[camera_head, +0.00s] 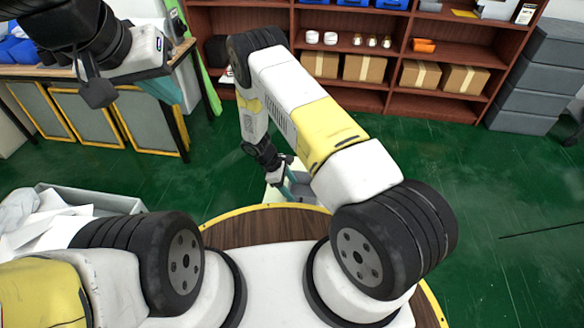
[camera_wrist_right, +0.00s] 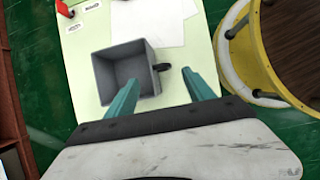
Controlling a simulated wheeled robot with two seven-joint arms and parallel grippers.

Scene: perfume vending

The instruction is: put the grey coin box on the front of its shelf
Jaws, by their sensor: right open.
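The grey coin box (camera_wrist_right: 103,78) is an open-topped, empty square box with a small black part on its right side. It stands on a pale green surface (camera_wrist_right: 88,33) in the right wrist view. My right gripper (camera_wrist_right: 163,90) is open, its teal fingers apart at the box's near right corner; the left finger overlaps the box, and contact cannot be told. In the head view my right gripper (camera_head: 292,184) is low in the middle, and the box is not clearly visible there. My left gripper (camera_head: 160,86) is at the upper left, mostly hidden, its opening unclear.
A red-brown shelf unit (camera_head: 398,101) with cardboard boxes (camera_head: 364,68) and small items stands at the back. Grey drawers (camera_head: 535,75) are at its right. A round yellow-edged wooden top (camera_wrist_right: 285,45) is right of the pale surface. Green floor (camera_head: 480,180) is open at right.

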